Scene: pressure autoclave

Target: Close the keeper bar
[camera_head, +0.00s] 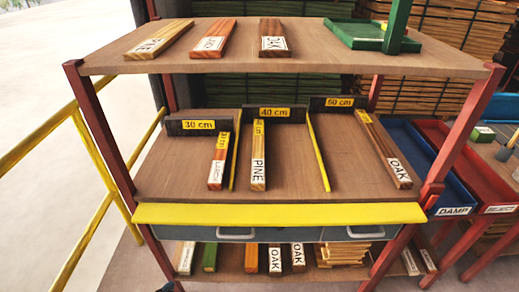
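A wide yellow bar (280,214) runs along the front edge of the middle shelf (290,180), between the red posts of the rack. It looks like the keeper bar, but no label shows this. Its left end is near the left post (100,130), and its right end is near a red bracket (431,194) on the right post. I cannot tell whether it is latched. Neither of my grippers is in view.
Boards marked LARCH (218,165), PINE (258,160) and OAK (385,155) lie on the middle shelf behind the bar. Grey drawers (237,233) sit below. A yellow railing (90,165) stands at left; blue (430,165) and red (490,185) bins stand at right.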

